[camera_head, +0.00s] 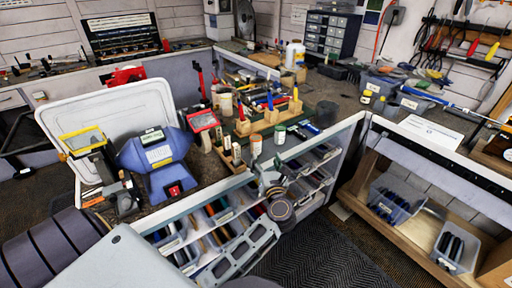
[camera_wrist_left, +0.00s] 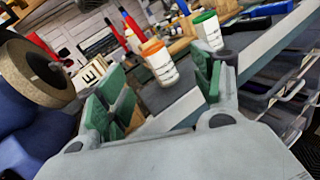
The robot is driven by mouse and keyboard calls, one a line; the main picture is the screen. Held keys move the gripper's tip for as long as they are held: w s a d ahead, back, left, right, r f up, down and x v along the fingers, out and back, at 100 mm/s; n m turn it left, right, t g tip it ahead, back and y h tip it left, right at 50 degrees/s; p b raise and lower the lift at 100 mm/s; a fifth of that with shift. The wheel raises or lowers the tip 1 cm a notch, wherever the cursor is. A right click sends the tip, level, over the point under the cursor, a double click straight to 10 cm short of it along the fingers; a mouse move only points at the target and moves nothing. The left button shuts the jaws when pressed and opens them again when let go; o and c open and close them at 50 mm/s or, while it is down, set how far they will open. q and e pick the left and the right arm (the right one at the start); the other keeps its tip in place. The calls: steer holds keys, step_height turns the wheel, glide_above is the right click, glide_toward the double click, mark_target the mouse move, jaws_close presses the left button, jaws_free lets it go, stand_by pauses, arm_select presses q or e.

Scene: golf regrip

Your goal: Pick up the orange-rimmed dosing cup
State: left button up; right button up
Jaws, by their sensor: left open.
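The orange-rimmed dosing cup (camera_head: 256,146) is a white, labelled cup standing upright near the bench's front edge. In the left wrist view the cup (camera_wrist_left: 162,68) shows its orange rim and printed side, in the gap between my green-padded fingers and a little beyond them. My left gripper (camera_head: 268,172) is just in front of the cup in the head view; in the wrist view the gripper (camera_wrist_left: 160,80) is open and empty. A similar cup with a green rim (camera_head: 280,135) stands to the right; it also shows beyond the right finger (camera_wrist_left: 208,32). My right gripper is not in view.
Wooden blocks with upright tools (camera_head: 268,122) stand behind the cups. A blue machine (camera_head: 160,160) is to the left, and a brown-edged wheel (camera_wrist_left: 38,75) shows at the wrist view's left. Shelves with bins (camera_head: 215,215) are below the bench edge.

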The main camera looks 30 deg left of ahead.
mark_target(256, 143)
arm_select(q)
steer(key=n, duration=0.1)
steer(key=a+n, duration=0.1)
steer(key=shift+s+f+n+g+y, duration=0.2)
steer(key=shift+s+n+g+y, duration=0.1)
steer(key=shift+s+g, duration=0.1)
arm_select(e)
steer(key=shift+a, duration=0.45)
steer(key=shift+d, duration=0.1)
arm_select(q)
steer(key=p+x, duration=0.1)
steer(key=x, duration=0.6)
steer(key=shift+w, duration=0.2)
steer(key=shift+w+a, duration=0.4)
steer(key=shift+a, duration=0.05)
arm_select(e)
steer(key=shift+s+d+r, duration=0.1)
steer(key=shift+s+r, duration=0.1)
steer(key=shift+r, duration=0.55)
